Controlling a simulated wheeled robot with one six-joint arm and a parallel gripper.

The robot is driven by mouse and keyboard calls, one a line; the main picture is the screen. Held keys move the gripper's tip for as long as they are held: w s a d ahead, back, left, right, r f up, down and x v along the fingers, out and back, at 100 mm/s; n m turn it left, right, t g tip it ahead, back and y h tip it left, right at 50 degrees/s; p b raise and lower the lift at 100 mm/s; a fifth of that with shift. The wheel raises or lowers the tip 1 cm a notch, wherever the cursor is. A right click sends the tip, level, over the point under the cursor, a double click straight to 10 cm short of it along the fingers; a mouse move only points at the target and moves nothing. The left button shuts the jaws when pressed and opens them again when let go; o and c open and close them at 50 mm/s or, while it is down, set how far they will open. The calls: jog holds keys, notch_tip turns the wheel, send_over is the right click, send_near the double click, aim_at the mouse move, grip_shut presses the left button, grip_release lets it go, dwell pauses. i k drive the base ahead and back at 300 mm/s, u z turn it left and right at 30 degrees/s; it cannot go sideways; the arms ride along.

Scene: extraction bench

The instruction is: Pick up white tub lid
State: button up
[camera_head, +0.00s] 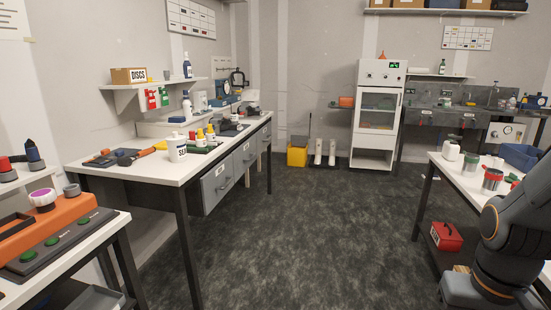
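A white tub (177,149) with dark lettering stands upright near the front edge of the left bench. Its top looks white, but I cannot tell whether a separate lid sits on it. I cannot make out a loose white tub lid anywhere for certain. My dark grey arm shows at the lower right, but its gripper is outside the picture.
The left bench (90,172) also bears yellow-topped bottles (201,137) and an orange-handled tool (148,151). The right bench (440,165) holds a white jar (450,150) and a red-banded jar (491,181). A red box (446,237) sits below. The dark floor (320,230) between is clear.

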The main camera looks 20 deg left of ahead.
aim_at(174, 138)
jog(key=u, duration=0.1)
jog(key=i, duration=1.65)
jog(key=u, duration=1.25)
jog(key=i, duration=1.25)
jog(key=u, duration=0.9)
